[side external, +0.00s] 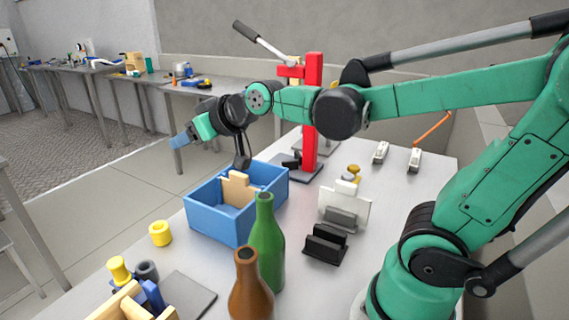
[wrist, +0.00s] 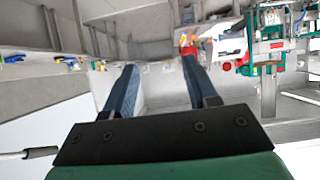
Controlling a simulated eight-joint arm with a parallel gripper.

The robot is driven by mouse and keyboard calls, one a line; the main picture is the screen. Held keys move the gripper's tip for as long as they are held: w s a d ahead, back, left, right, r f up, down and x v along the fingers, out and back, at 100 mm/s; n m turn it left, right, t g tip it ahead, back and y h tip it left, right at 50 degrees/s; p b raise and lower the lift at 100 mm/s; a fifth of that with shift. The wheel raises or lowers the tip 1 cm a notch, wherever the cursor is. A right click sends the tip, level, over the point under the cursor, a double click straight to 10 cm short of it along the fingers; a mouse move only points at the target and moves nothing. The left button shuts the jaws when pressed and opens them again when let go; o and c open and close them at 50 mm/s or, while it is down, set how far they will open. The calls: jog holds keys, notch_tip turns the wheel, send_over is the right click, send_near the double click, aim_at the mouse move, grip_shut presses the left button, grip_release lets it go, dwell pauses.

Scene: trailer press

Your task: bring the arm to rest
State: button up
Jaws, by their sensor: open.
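My arm reaches in from the right above the grey table (side external: 338,272). My gripper (side external: 181,140) is at the left end of the arm, in the air, up and left of the blue box. In the wrist view my gripper (wrist: 160,72) shows two blue fingers set wide apart with nothing between them. It is open and empty, and touches nothing that I can see.
A blue box (side external: 217,220) holding a tan wooden piece stands below my gripper. A red press (side external: 313,105) with a lever stands behind it. A green bottle (side external: 266,245) and a brown bottle (side external: 249,290) stand in front. Air left of the gripper is clear.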

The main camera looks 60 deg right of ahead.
jog(key=w+d+r, duration=0.1)
jog(key=d+r, duration=0.4)
jog(key=d, duration=0.6)
jog(key=shift+w+d+r, duration=0.15)
jog(key=shift+d+r, duration=0.05)
jog(key=shift+d, duration=0.2)
jog(key=shift+o, duration=0.4)
jog(key=shift+w+f, duration=0.1)
